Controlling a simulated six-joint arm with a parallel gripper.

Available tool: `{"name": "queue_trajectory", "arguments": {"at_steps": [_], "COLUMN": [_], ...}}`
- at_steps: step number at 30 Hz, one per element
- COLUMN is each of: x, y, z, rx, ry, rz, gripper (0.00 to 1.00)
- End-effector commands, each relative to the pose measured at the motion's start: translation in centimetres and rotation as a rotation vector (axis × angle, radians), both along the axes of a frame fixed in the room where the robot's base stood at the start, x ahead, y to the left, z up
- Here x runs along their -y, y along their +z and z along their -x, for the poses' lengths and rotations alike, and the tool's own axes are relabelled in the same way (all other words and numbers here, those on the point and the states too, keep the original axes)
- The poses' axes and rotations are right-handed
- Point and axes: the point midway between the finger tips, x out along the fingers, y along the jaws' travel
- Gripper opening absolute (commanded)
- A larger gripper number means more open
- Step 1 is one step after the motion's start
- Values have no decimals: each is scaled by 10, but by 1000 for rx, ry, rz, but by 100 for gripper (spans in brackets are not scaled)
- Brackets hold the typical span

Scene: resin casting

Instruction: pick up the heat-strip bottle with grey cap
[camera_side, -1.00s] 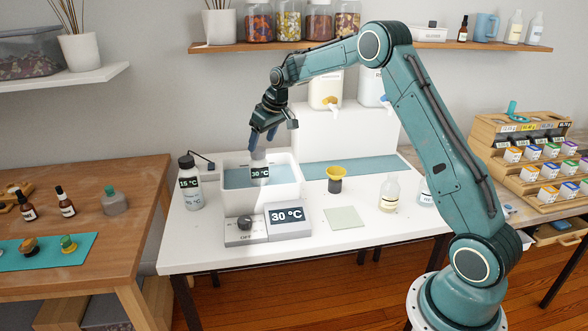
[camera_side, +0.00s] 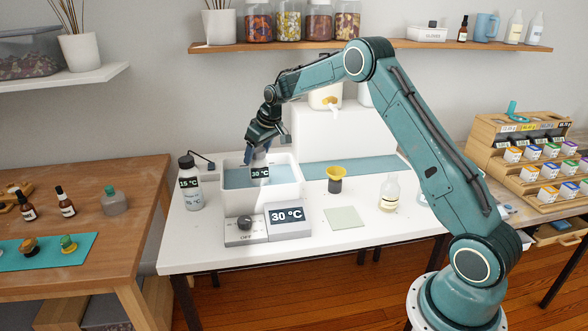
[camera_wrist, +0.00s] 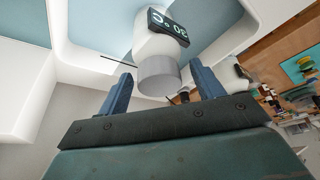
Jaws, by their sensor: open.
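The heat-strip bottle (camera_side: 260,175) stands in the water bath (camera_side: 296,189), with a dark strip reading 30 °C. In the wrist view the bottle (camera_wrist: 155,46) shows its grey cap (camera_wrist: 158,76) pointing toward my gripper. My gripper (camera_side: 258,158) is open, its blue fingers around the top of the bottle in the side view, where they partly hide the cap. In the wrist view the fingertips (camera_wrist: 160,80) lie on either side of the cap, with a gap visible on both sides.
Another bottle (camera_side: 190,186), with a black cap and a 15 °C strip, stands just left of the bath. A control box (camera_side: 245,230) and a 30 °C display (camera_side: 289,217) sit in front.

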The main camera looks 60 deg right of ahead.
Motion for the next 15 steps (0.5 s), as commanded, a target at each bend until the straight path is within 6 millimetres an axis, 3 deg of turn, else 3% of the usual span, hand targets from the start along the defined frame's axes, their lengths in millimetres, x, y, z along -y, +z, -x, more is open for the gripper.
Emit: {"name": "queue_trajectory", "arguments": {"at_steps": [4, 5, 12, 15], "x": [0, 0, 0, 0], "y": [0, 0, 0, 0], "z": [0, 0, 0, 0], "rx": [0, 0, 0, 0], "ry": [0, 0, 0, 0], "rz": [0, 0, 0, 0], "gripper": [67, 63, 16, 0]}}
